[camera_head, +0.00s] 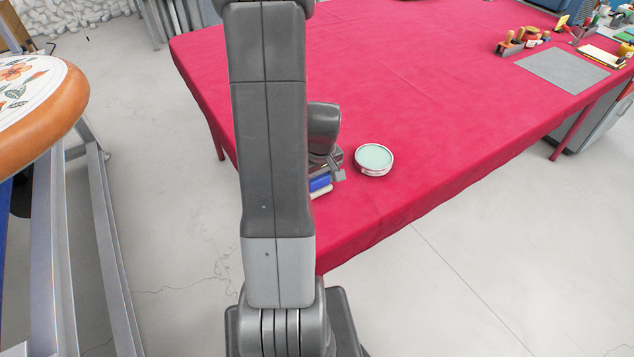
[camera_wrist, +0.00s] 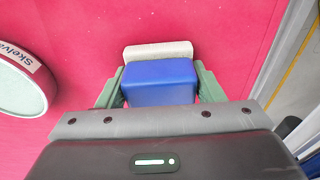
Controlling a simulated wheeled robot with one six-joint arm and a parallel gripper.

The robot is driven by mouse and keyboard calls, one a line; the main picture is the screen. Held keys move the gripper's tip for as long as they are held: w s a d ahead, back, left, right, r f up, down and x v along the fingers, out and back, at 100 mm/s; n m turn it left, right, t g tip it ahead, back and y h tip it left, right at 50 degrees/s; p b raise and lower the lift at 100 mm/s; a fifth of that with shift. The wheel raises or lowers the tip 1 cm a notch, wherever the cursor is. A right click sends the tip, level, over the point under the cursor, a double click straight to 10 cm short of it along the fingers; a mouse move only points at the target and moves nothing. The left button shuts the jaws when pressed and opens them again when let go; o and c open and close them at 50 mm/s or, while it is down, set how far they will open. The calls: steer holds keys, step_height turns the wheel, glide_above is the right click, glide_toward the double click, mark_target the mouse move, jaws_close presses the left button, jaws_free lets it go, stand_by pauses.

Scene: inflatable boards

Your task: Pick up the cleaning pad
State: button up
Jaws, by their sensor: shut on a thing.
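The cleaning pad is a blue block (camera_wrist: 160,84) with a pale layer along its far side. It lies between the two green-grey fingers of my gripper (camera_wrist: 160,74) in the wrist view, and the gripper is shut on it. In the head view, the blue pad (camera_head: 319,184) shows at the near edge of the red-covered table, partly hidden behind my arm. My gripper (camera_head: 331,172) is just above it there. I cannot tell whether the pad touches the cloth or is slightly raised.
A round tin with a pale green top (camera_head: 374,158) stands close to the right of my gripper. The red table (camera_head: 430,90) is otherwise clear nearby. Hand planes (camera_head: 511,44) and a grey sheet (camera_head: 562,71) lie at the far right. A painted orange-rimmed board (camera_head: 72,100) is at the left.

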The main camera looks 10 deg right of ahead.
step_height(320, 180, up, 10)
stand_by(0.6)
steer(key=shift+o, duration=1.2)
steer(key=shift+c, duration=0.7)
